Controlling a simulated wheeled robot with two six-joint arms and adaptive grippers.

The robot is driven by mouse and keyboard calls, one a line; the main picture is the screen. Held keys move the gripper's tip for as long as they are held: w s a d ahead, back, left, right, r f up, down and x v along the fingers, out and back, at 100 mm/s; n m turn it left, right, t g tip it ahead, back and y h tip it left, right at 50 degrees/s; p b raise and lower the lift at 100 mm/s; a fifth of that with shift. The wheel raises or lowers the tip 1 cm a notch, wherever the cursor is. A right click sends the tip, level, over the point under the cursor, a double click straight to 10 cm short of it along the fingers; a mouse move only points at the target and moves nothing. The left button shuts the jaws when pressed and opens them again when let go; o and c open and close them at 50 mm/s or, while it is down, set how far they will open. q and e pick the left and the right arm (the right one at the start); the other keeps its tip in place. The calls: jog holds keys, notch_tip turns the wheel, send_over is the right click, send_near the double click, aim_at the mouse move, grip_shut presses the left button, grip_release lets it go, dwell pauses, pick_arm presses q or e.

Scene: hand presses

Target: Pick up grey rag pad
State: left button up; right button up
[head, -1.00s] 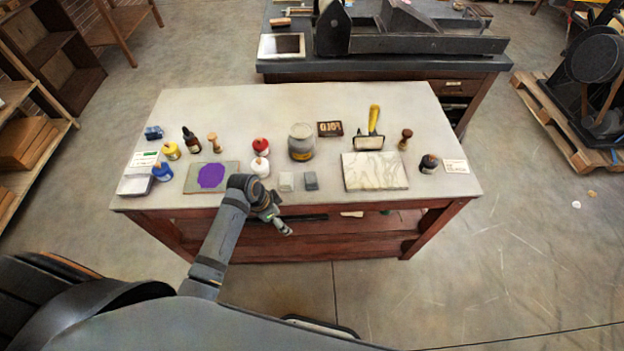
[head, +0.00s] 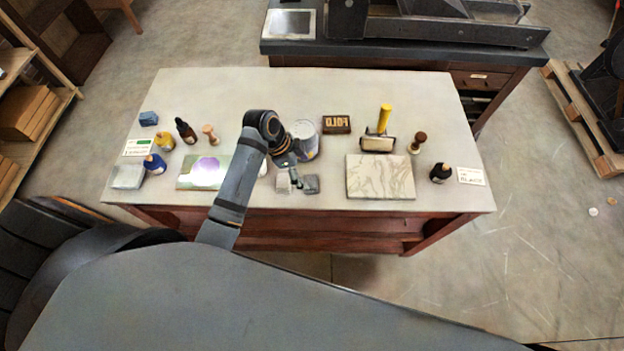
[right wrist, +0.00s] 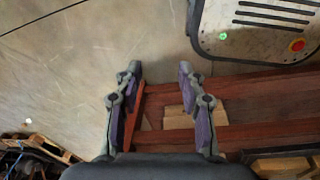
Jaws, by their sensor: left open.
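Two small pads lie side by side near the table's front edge in the head view. The darker one is the grey rag pad (head: 312,184), and a lighter pad (head: 283,187) lies just left of it. My left gripper (head: 297,181) is open, with its tip over the gap between the two pads. Whether it touches either pad cannot be told. My right gripper (right wrist: 160,105) shows only in the right wrist view, open and empty, with its fingers well apart above the floor and some red-brown wood.
A glass jar (head: 306,140) stands behind my left gripper. A marbled slab (head: 380,178) lies to the right, with a yellow-handled roller (head: 382,135) behind it. A plate with a purple patch (head: 207,168) and several bottles stand to the left.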

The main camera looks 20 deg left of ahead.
aim_at(313, 181)
pick_arm(q)
jog(key=shift+x, duration=1.15)
jog(key=shift+w+d+f, duration=0.1)
jog(key=shift+w+f, duration=0.05)
jog(key=shift+f, duration=0.1)
jog(key=shift+d+f+p, duration=0.2)
jog(key=shift+f+p, duration=0.25)
jog(key=shift+f, duration=0.05)
jog(key=x, duration=0.3)
jog(key=shift+d+f+p, duration=0.1)
jog(key=shift+f+p, duration=0.25)
jog(key=shift+w+f, duration=0.1)
jog(key=shift+f, duration=0.05)
jog(key=c, duration=1.2)
pick_arm(e)
jog(key=shift+w+d+r, duration=0.15)
jog(key=shift+w+r, duration=0.05)
jog(key=shift+r, duration=0.7)
